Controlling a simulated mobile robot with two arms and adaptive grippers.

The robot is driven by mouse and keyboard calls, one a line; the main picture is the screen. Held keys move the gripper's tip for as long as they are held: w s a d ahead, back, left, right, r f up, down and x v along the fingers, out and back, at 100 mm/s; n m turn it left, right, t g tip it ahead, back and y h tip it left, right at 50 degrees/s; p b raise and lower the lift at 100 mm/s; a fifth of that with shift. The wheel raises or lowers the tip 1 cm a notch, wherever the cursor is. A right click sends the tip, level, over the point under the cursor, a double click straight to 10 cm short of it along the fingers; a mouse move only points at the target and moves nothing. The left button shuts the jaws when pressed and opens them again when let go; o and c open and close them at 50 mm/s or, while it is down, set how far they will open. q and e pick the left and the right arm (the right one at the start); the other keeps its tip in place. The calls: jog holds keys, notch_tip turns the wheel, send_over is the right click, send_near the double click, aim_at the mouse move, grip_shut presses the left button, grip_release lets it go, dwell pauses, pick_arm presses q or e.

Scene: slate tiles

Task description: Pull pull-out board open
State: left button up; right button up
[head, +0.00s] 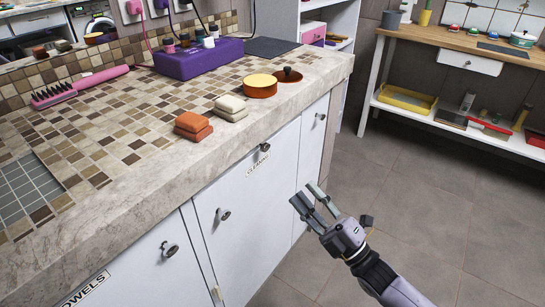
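White cabinet fronts run under the tiled counter. A dark knob (265,147) sits high on the front, just under the counter edge, above a label reading CLEANING (257,164). I cannot tell for certain which part is the pull-out board. Other knobs show on the door (223,214) below and on the front (321,116) to the right. My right gripper (305,194) is in front of the cabinet, to the right of and lower than the high knob. Its fingers are apart, with nothing between them, and it appears clear of the knobs. My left gripper is out of view.
The stone counter edge (190,165) juts over the fronts. Orange soap bars (193,126), cream bars (231,107) and a round orange tin (260,86) stand near it. Grey floor (420,190) is open to the right, before a wooden-topped bench (455,42).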

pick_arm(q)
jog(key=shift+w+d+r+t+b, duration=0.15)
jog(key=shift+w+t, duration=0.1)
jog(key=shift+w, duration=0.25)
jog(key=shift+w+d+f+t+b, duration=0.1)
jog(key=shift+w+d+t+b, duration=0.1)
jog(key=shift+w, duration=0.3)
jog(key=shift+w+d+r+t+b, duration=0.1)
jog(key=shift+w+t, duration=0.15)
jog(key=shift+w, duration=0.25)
pick_arm(e)
jog(key=x, duration=1.2)
jog(key=shift+w+a, duration=0.3)
jog(key=shift+c, duration=0.5)
grip_shut()
